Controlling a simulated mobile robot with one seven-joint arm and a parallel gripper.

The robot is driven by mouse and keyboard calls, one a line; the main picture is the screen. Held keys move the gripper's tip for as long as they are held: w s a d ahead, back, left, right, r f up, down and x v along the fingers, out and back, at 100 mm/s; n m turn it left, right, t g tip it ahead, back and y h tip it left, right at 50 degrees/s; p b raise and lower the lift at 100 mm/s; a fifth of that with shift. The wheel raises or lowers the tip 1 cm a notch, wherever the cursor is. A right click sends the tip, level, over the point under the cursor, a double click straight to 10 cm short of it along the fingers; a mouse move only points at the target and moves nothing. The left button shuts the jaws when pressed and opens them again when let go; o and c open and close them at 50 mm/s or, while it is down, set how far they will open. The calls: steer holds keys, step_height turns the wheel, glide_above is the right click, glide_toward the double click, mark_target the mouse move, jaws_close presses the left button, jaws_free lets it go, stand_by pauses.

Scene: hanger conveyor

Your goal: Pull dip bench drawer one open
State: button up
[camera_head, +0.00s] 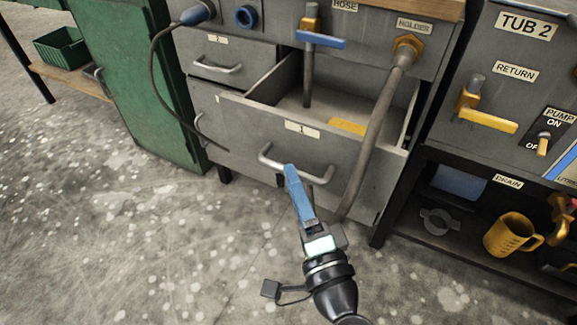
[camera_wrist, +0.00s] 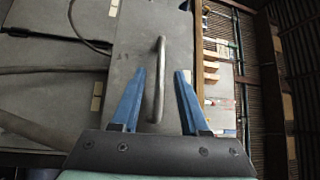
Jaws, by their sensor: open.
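The dip bench drawer (camera_head: 345,150) with a small front label stands pulled out of the grey bench, its inside partly visible from above. Its curved metal bar handle (camera_head: 322,178) is on the drawer front. My gripper (camera_head: 290,168) is at the handle's left part, with blue fingers pointing toward the drawer front. In the wrist view the handle (camera_wrist: 159,80) runs upright between my open fingers (camera_wrist: 157,73), with visible gaps on both sides. The wrist view also shows the drawer front (camera_wrist: 135,45).
A grey hose (camera_head: 369,135) hangs from the holder across the drawer's right side. A dark cable (camera_head: 165,105) loops down on the left. A green cabinet door (camera_head: 130,75) stands left. A shelf with a yellow jug (camera_head: 506,236) is right. The speckled floor in front is clear.

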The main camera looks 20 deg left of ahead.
steer(key=p+v, duration=0.1)
steer(key=v, duration=0.8)
steer(key=shift+s, duration=0.1)
step_height(320, 180, up, 30)
steer(key=n+t+h+p, duration=0.5)
steer(key=n+h+p, duration=0.1)
steer(key=n, duration=0.2)
glide_above(348, 148)
steer(key=s+d, duration=0.2)
steer(key=d, duration=0.2)
steer(key=s+d+r+t+h+p, duration=0.1)
steer(key=s+r+t+h+p, duration=0.2)
steer(key=r, duration=0.6)
steer(key=s+d+r+t+h, duration=0.2)
steer(key=s+r+t, duration=0.15)
steer(key=r, duration=0.55)
steer(key=s+d+r+t+h+p, duration=0.1)
steer(key=s+r+t+h+p, duration=0.2)
steer(key=r, duration=0.7)
step_height(348, 148, up, 35)
steer(key=g+p, duration=0.1)
steer(key=p, duration=3.4)
steer(key=shift+s, duration=0.15)
